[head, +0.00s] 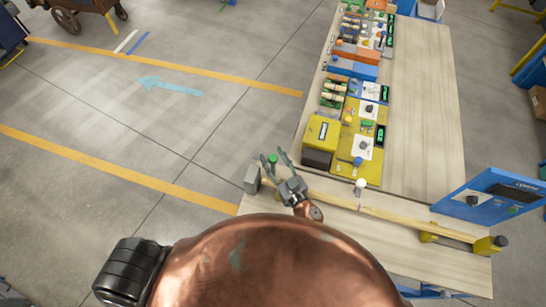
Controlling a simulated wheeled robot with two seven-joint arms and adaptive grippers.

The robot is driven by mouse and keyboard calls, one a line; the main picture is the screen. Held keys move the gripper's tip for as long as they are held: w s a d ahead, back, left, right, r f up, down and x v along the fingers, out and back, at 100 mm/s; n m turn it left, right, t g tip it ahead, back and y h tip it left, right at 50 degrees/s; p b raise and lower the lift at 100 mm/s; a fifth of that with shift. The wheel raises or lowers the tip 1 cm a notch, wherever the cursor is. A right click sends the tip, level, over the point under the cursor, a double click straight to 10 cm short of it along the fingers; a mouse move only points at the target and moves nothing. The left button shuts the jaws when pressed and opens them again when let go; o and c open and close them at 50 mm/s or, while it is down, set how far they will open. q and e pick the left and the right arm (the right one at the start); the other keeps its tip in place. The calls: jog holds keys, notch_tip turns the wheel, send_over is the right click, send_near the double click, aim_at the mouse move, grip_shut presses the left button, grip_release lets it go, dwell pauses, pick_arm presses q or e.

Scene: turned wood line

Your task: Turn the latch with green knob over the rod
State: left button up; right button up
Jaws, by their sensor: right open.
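The green knob (272,158) shows as a small green spot at the left end of the wooden table. My right gripper (272,163) is open, and its two fingers reach up and left around the knob in the picture. I cannot tell whether they touch it. The latch under the knob is mostly hidden by the fingers, so its angle is not clear. The long pale rod (400,222) lies along the near edge of the table, its left part partly behind my gripper. My left gripper is not in view.
A grey block (252,180) stands at the rod's left end, and yellow supports (488,245) hold its right part. A white knob (360,184) stands beside the rod. A blue panel (490,197) is at right. Yellow stations (322,133) lie behind; the table's right side is bare.

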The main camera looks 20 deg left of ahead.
jog(key=shift+a, duration=0.1)
jog(key=c, duration=1.1)
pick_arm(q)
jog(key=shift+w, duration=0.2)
pick_arm(e)
grip_shut()
